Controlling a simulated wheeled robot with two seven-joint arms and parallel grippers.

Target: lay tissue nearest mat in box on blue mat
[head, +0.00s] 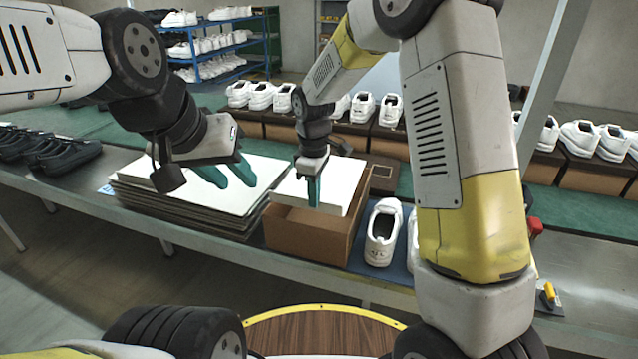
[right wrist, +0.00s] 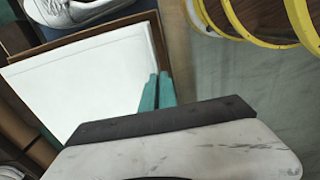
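The blue mat (head: 397,268) lies on the table, with an open brown box (head: 300,238) at its left. A white tissue sheet (head: 340,188) lies across the box opening, and it fills much of the right wrist view (right wrist: 90,85) beside a brown rim. My right gripper (head: 314,194) points down at the sheet. Its teal fingers (right wrist: 157,90) are close together and look shut on the sheet's edge; the exact contact is hidden. My left gripper (head: 227,176) is open and empty over the white-topped tissue stack (head: 190,198) left of the box.
White shoes (head: 382,235) stand on the mat right of the box, partly behind my right arm. Black shoes (head: 65,152) sit at the left of the table. Boxes with white shoes line the green conveyor (head: 400,185) behind. A yellow-handled tool (head: 549,296) lies at the right.

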